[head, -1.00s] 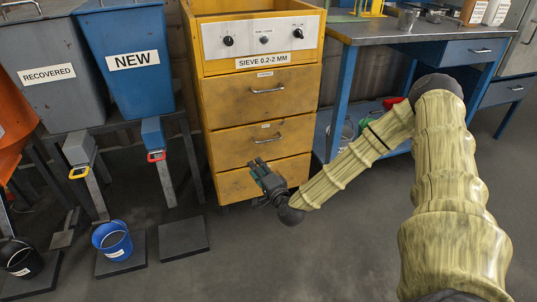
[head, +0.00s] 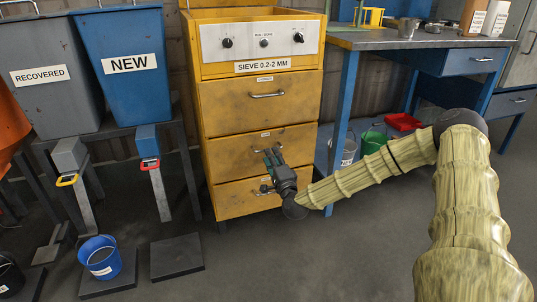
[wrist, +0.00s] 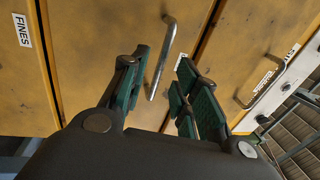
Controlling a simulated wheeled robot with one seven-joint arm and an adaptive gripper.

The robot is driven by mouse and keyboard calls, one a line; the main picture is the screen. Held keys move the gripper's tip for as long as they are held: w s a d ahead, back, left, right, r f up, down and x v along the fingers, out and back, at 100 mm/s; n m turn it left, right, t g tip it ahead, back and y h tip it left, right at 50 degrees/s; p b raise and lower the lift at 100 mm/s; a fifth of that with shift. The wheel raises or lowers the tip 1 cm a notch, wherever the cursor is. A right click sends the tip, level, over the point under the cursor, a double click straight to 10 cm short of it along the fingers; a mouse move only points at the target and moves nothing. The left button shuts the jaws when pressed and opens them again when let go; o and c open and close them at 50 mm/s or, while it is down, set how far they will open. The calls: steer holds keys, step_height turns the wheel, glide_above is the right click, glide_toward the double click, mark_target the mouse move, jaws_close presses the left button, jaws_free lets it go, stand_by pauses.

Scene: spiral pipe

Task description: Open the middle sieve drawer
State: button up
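The middle sieve drawer (head: 230,151) is a closed yellow wooden front in the sieve cabinet. My gripper (head: 270,156) is in front of it and hides its handle in the head view. In the wrist view the middle drawer's metal handle (wrist: 163,55) shows as a bar just beyond the fingers. My gripper (wrist: 160,90) is open, with green-padded fingers on either side of the handle's near end. I cannot tell whether the fingers touch it.
The top drawer (head: 225,104) and bottom drawer (head: 232,199) are closed, above and below. A blue workbench (head: 400,40) stands to the right. A blue bucket (head: 100,262) and a dark platform (head: 177,257) are on the floor at left. Open floor lies in front.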

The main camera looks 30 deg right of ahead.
steer(key=shift+b+x, duration=0.65)
steer(key=shift+x, duration=1.6)
steer(key=shift+c, duration=0.4)
jaws_close()
